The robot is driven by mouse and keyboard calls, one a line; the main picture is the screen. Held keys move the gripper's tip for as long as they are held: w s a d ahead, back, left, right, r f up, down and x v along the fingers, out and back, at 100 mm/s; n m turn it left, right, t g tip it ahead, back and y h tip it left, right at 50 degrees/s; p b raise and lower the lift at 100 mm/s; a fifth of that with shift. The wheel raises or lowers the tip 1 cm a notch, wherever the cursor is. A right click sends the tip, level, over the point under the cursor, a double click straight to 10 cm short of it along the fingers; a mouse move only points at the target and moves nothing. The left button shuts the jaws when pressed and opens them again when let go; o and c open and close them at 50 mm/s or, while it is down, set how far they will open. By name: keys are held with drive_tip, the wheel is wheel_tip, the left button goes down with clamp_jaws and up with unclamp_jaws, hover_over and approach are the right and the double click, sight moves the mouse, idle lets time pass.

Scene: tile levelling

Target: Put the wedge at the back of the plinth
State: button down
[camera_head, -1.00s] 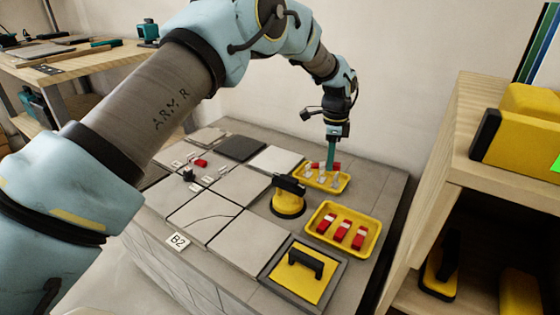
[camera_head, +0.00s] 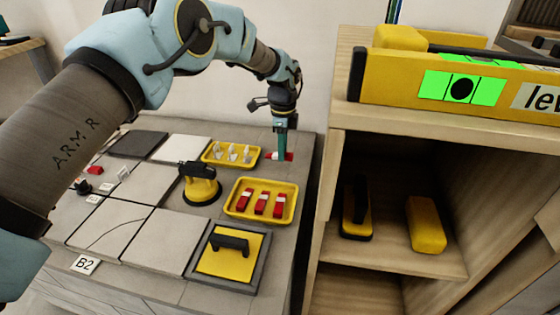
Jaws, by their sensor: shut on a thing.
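My gripper (camera_head: 281,151) points down over the back right of the grey plinth (camera_head: 300,175). It is shut on a red and white wedge (camera_head: 289,156), held at or just above the plinth top, right of the rear yellow tray. I cannot tell if the wedge touches the surface. The fingers hide its middle. Several other red and white wedges (camera_head: 261,205) lie in the front yellow tray (camera_head: 232,212).
The rear yellow tray (camera_head: 208,158) holds white clips. A yellow trowel-like tool (camera_head: 228,262) lies in front. A wooden shelf unit (camera_head: 330,190) with a yellow level (camera_head: 400,80) on top stands close on the right.

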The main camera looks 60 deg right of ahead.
drive_tip(key=shift+f, duration=1.85)
drive_tip(key=shift+f+b, duration=0.2)
drive_tip(key=shift+b, duration=0.1)
drive_tip(key=c, duration=0.7)
unclamp_jaws()
wheel_tip(320, 180, up, 12)
drive_tip(key=shift+r+p, duration=0.2)
drive_tip(key=shift+p, duration=0.75)
